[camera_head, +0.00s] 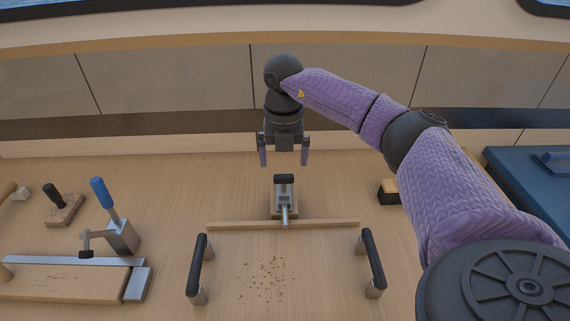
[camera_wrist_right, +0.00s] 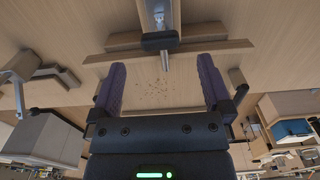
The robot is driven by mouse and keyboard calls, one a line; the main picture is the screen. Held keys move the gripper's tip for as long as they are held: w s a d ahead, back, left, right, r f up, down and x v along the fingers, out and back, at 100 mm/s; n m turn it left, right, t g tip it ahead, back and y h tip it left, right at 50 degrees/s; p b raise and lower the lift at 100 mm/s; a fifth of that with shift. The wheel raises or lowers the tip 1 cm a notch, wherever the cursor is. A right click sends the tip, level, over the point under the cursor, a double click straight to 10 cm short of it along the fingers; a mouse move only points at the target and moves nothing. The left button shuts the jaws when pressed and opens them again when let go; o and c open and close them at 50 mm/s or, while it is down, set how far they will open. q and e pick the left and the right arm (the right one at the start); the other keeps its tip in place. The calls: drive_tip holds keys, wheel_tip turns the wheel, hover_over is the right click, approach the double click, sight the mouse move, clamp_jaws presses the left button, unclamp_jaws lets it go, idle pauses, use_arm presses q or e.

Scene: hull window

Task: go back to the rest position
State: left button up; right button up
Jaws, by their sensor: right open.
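My right gripper (camera_head: 284,157) hangs with its fingers pointing down over the far part of the wooden worktop, open and empty. It also shows in the right wrist view (camera_wrist_right: 162,88), its two purple fingers spread apart. Just in front of it stands a clamp (camera_head: 284,190) with a black handle top and a metal rod, at the middle of a wooden strip; the gripper is apart from it. The clamp also shows in the right wrist view (camera_wrist_right: 160,40) beyond the fingertips. My left gripper does not show in either view.
A board with two black-handled grips (camera_head: 200,268) (camera_head: 373,262) and brown crumbs (camera_head: 265,280) lies in front. At left are a blue-handled clamp (camera_head: 113,220), a metal-edged wooden block (camera_head: 65,280) and a black-knobbed block (camera_head: 62,208). A brush (camera_head: 388,193) and blue case (camera_head: 530,190) are right.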

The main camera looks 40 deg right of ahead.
wheel_tip(320, 180, up, 3)
drive_tip(key=shift+f+p, duration=0.1)
drive_tip(key=shift+p, duration=1)
drive_tip(key=shift+f, duration=0.1)
